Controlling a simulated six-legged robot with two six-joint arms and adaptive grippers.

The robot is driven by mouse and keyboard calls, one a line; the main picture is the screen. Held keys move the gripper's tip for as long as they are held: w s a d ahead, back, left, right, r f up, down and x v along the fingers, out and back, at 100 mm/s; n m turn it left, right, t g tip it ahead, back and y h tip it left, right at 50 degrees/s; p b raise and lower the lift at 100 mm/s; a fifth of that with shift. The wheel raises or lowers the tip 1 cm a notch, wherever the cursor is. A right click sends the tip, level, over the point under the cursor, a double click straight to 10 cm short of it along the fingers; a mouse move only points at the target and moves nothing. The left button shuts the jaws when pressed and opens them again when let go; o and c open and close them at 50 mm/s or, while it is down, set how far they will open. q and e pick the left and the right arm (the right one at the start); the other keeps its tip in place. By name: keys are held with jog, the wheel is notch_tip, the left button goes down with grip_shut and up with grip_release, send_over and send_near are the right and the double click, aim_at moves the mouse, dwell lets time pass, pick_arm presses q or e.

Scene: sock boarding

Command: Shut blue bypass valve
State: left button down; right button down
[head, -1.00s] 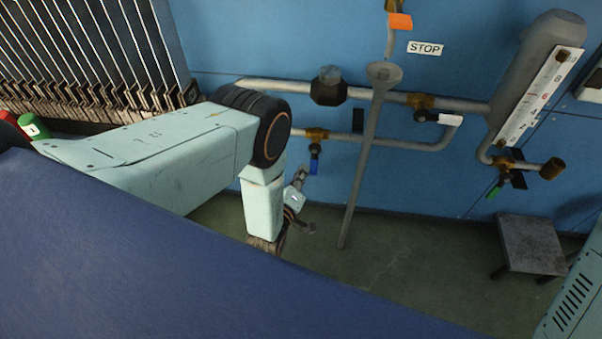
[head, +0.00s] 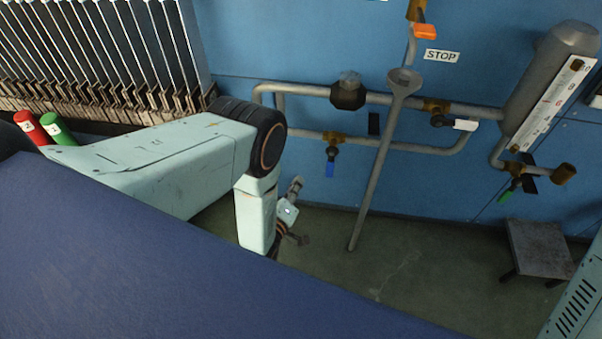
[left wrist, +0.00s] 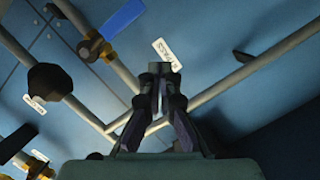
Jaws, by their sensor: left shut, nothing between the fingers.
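The blue bypass valve (head: 333,138) sits on the lower pipe at the wall in the head view. Its blue handle (head: 330,168) hangs down, across the line of the pipe. In the left wrist view the blue handle (left wrist: 122,19) is at the upper left, also across its pipe. My left gripper (head: 297,183) is to the left of and a little below the handle in the head view, apart from it. In the left wrist view its fingers (left wrist: 160,70) are together and empty, with the handle off to their upper left. My right gripper is out of view.
A grey funnel pipe (head: 378,160) slants down right of the valve. A white-handled valve (head: 465,125) and a green-handled valve (head: 507,193) are farther right. A small stool (head: 540,247) stands on the floor.

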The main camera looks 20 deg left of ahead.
pick_arm(q)
jog(key=s+p, duration=0.1)
jog(key=s, duration=0.4)
jog(key=shift+s+f, duration=0.1)
jog(key=shift+s, duration=0.2)
